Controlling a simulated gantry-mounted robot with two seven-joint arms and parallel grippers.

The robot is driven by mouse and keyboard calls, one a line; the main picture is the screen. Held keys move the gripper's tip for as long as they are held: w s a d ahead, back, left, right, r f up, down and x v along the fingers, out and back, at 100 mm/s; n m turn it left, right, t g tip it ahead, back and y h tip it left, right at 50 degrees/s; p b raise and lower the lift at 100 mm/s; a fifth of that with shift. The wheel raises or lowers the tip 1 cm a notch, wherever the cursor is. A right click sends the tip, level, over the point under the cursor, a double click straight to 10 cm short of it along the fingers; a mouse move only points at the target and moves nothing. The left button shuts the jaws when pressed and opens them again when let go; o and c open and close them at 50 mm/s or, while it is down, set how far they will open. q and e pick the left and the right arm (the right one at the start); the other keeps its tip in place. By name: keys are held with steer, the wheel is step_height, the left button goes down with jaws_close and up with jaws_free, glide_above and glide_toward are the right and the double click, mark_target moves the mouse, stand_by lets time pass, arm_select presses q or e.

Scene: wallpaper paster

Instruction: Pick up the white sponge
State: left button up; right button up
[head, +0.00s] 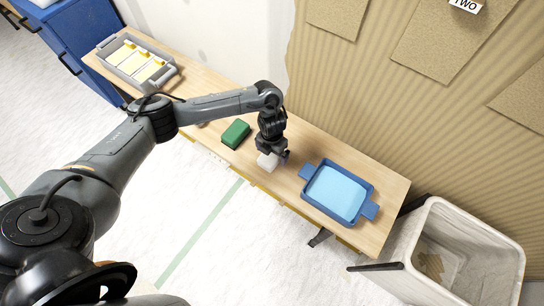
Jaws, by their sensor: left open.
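The white sponge (267,162) lies near the front edge of the wooden table, partly hidden under my left gripper. My left gripper (272,151) points down right over the sponge, with its fingers open at the sponge's top. I cannot tell whether the fingers touch it. My right gripper is not in view.
A green block (235,133) lies on the table (388,182) just left of the gripper. A blue tray (369,190) with light blue content stands to the right. A grey tray (171,69) with yellow-and-white items is at the far left. A bin (500,247) stands beyond the table's right end.

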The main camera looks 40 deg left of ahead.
arm_select(q)
steer(key=shift+f, duration=0.7)
steer(key=c, duration=1)
steer(key=shift+c, duration=0.2)
steer(key=shift+r, duration=0.1)
